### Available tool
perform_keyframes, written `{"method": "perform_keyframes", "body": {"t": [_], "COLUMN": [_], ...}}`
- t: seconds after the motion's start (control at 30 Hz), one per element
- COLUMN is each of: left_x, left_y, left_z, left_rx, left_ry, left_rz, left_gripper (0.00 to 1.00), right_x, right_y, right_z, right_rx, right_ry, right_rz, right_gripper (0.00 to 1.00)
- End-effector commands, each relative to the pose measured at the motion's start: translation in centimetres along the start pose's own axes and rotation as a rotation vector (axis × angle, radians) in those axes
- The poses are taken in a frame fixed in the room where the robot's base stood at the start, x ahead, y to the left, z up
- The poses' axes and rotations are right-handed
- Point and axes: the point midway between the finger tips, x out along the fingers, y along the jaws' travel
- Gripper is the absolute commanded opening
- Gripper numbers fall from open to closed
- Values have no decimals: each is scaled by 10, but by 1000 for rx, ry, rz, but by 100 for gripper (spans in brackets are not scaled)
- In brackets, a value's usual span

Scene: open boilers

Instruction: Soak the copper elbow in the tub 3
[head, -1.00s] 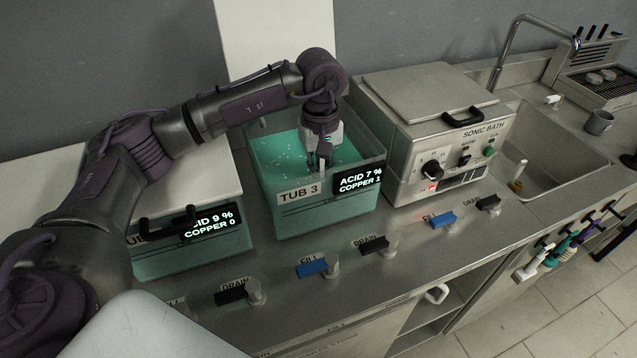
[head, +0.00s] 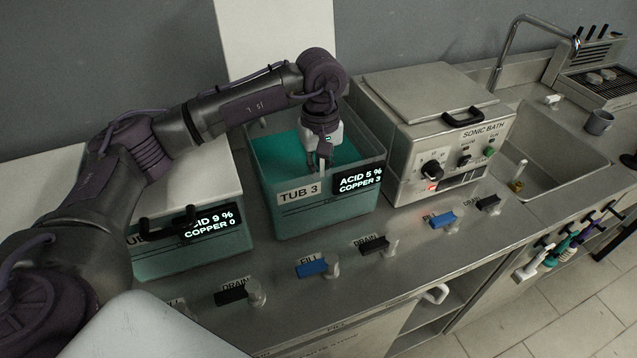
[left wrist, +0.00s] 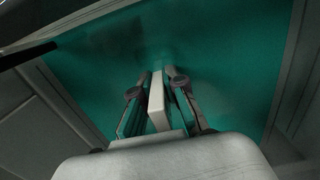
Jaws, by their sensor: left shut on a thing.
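Tub 3 (head: 262,178) is an open clear tub of green-teal liquid; its display (head: 358,181) reads acid 5 %, copper 3. My left gripper (head: 320,160) reaches down into it, fingers low at the liquid. In the left wrist view the fingers (left wrist: 157,85) are shut on a pale flat piece (left wrist: 156,102), with the green liquid around and beyond. I see no copper elbow; whether one hangs below the surface is hidden. My right gripper is not in view.
A lidded tub (head: 190,250) at left reads acid 9 %, copper 0. The sonic bath (head: 440,150) stands right of tub 3, with its lid shut. A sink (head: 550,150) lies farther right. Blue fill lever (head: 312,268) and black drain lever (head: 375,244) line the front.

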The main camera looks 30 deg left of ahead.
Motion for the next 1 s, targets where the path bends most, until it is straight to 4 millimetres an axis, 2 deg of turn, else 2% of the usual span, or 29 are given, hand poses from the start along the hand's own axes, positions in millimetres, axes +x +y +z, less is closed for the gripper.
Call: {"method": "perform_keyframes", "body": {"t": [1.0], "left_x": [-79], "left_y": [0], "left_z": [2], "left_rx": [0], "left_ry": [0], "left_rz": [1], "left_gripper": [0], "right_x": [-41], "right_y": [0], "right_z": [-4], "right_rx": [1], "right_ry": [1], "right_rz": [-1], "right_gripper": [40]}}
